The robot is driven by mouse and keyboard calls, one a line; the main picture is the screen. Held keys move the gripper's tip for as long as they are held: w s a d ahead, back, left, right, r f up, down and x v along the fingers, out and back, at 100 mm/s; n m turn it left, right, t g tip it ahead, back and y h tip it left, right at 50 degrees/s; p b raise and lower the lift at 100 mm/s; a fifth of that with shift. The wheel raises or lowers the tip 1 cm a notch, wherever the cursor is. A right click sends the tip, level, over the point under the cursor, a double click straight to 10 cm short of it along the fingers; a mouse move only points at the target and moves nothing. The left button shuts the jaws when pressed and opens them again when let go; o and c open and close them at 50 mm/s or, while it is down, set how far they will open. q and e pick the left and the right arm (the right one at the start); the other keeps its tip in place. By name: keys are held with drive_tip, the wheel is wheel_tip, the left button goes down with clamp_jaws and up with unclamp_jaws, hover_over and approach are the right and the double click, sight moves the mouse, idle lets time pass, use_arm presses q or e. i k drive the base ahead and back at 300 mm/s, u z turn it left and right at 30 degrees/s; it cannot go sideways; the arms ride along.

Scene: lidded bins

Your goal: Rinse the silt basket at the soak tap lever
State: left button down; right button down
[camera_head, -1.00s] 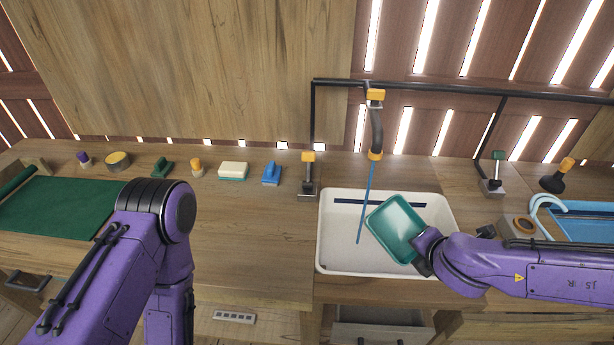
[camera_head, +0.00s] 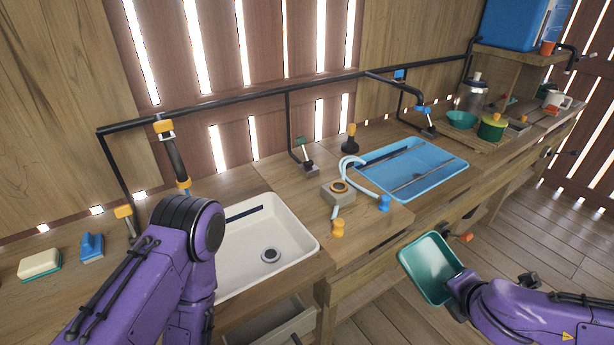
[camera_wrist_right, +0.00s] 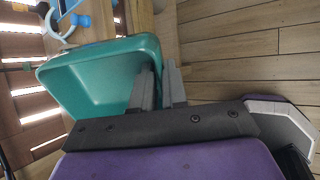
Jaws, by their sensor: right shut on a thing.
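The silt basket, a teal rectangular tub (camera_head: 430,268), hangs tilted over the floor in front of the counter, its hollow inside showing. My right gripper (camera_head: 458,292) is shut on its edge. In the right wrist view the two grey fingers (camera_wrist_right: 160,88) pinch the rim of the basket (camera_wrist_right: 95,75). A tap with orange parts (camera_head: 172,150) rises behind the white sink. A green-topped lever (camera_head: 302,150) stands behind the counter's middle, and a blue-handled tap (camera_head: 426,115) by the blue basin. I cannot tell which is the soak tap lever. My left gripper is out of view.
The white sink (camera_head: 295,228) is empty, partly covered by my left arm. The blue basin (camera_head: 450,165) is set in the counter. A pale blue hose (camera_head: 345,175) and orange and blue knobs lie between them.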

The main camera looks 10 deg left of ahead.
sight(125, 211)
drive_tip(key=z, duration=0.75)
drive_tip(key=k, duration=0.65)
drive_tip(key=u, duration=1.15)
